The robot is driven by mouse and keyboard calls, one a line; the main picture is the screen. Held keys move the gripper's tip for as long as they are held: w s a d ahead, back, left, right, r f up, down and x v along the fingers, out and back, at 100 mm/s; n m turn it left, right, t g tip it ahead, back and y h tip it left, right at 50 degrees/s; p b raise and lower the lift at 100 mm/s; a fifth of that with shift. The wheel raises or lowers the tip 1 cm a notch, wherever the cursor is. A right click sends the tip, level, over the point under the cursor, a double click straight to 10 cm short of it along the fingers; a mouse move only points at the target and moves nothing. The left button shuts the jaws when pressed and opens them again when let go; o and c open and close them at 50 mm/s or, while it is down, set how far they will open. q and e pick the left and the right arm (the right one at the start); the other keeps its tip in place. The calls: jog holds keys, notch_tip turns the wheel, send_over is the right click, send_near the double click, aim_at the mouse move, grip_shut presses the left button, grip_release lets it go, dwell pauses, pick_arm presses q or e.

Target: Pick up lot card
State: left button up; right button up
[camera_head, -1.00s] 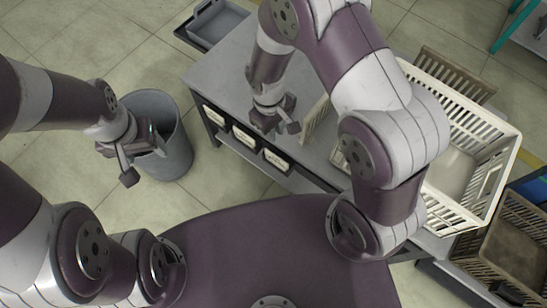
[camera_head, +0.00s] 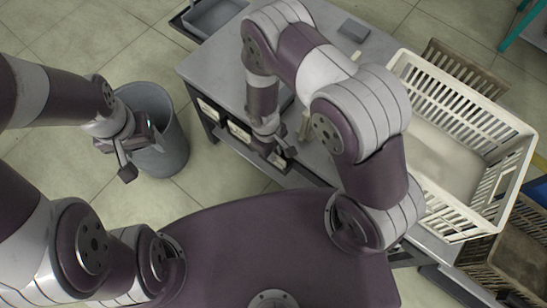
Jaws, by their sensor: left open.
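No lot card can be made out for certain. Pale label-like fronts show below the table's front edge, one of them at the left (camera_head: 208,109) and another in the middle (camera_head: 240,131). My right gripper (camera_head: 277,149) is at the table's front edge, over the rightmost of these fronts, which it partly hides. Whether its fingers are apart or closed on something is not clear. My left gripper (camera_head: 142,157) is open and empty, in front of the grey bin.
The grey table (camera_head: 215,72) carries a small dark grey block (camera_head: 353,31) and a large cream slatted crate (camera_head: 480,112) at the right. A cream piece (camera_head: 306,125) stands beside my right arm, partly hidden. A grey bin (camera_head: 172,150) stands on the floor.

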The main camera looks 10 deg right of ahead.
jog(key=shift+f, duration=0.25)
dwell(0.3)
grip_shut()
